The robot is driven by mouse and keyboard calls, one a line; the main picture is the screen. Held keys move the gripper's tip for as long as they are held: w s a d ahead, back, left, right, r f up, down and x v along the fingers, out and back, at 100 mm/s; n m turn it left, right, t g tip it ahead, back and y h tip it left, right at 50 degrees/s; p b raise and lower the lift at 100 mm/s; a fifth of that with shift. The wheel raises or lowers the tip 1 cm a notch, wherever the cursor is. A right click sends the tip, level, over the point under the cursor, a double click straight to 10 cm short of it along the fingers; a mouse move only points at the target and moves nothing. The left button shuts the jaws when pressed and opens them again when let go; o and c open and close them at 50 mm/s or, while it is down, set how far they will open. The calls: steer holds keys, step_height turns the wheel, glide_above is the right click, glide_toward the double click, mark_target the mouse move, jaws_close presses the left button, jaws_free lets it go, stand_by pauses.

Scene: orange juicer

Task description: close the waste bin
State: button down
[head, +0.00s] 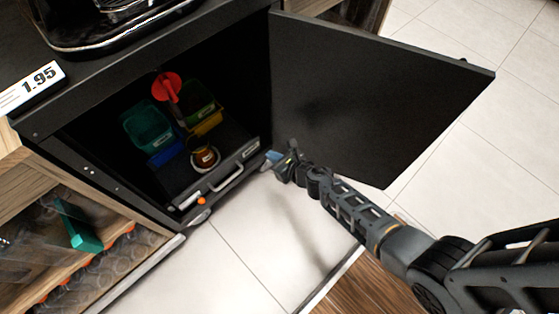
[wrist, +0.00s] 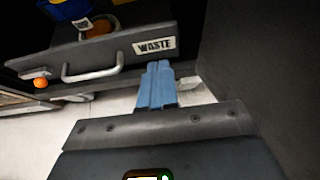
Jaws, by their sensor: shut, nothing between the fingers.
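The waste bin is a dark drawer (head: 222,177) low inside the black cabinet, with a pale curved handle and a "WASTE" label. It also shows in the wrist view as a dark drawer front (wrist: 95,52) with its handle (wrist: 92,68) and the label (wrist: 154,46). Containers and a small brown jar sit in or above it. My gripper (head: 272,157) is just right of the drawer front, near the open door's hinge side. In the wrist view my blue fingertips (wrist: 157,82) are together and empty, just below the label. I cannot tell whether they touch the drawer.
The black cabinet door (head: 380,95) stands wide open to the right, close beside my gripper. A wooden shelf with plastic cups (head: 85,270) stands at left. The tiled floor (head: 240,250) in front is clear.

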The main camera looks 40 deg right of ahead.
mark_target(251, 140)
steer(key=x, duration=0.2)
steer(key=b+x, duration=0.1)
steer(key=x, duration=0.1)
steer(key=r+x, duration=0.1)
steer(key=x, duration=0.1)
steer(key=shift+w, duration=0.6)
steer(key=shift+w+b, duration=0.3)
steer(key=shift+w, duration=0.25)
steer(key=w+b, duration=0.1)
steer(key=w, duration=0.3)
steer(key=shift+f, duration=0.1)
steer(key=shift+w+b, duration=0.35)
steer(key=shift+w, duration=0.2)
steer(key=shift+r, duration=0.2)
steer(key=shift+a, duration=0.1)
